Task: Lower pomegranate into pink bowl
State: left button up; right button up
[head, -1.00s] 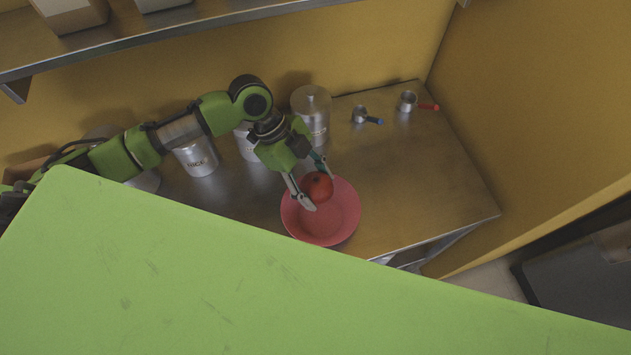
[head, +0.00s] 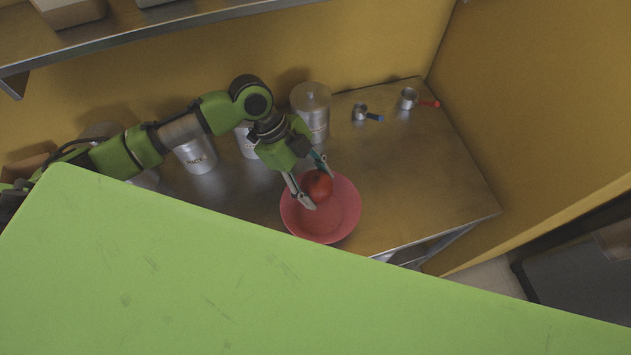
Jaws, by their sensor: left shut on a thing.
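The red pomegranate (head: 318,186) is between the fingers of my left gripper (head: 319,189), over the upper part of the pink bowl (head: 330,222). My left gripper is shut on the pomegranate, one finger on each side of it. I cannot tell whether the pomegranate touches the bowl. The bowl stands upright on the steel counter (head: 415,185) near its front edge. My right gripper is not in view.
Steel canisters (head: 311,112) stand along the back wall, some partly behind my left arm. Two small measuring cups, one blue-handled (head: 361,113) and one red-handled (head: 409,98), lie at the back right. The counter right of the bowl is clear.

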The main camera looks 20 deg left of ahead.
aim_at(308, 178)
pick_arm(q)
jog(key=shift+f+b, duration=0.4)
jog(key=shift+f, duration=0.35)
dwell(0.4)
jog(key=o, duration=1.4)
jog(key=shift+c, duration=0.2)
jog(key=v, duration=0.6)
jog(key=shift+a+r, duration=0.25)
jog(key=shift+r, duration=0.1)
jog(key=shift+a+r, duration=0.1)
jog(key=shift+r, duration=0.25)
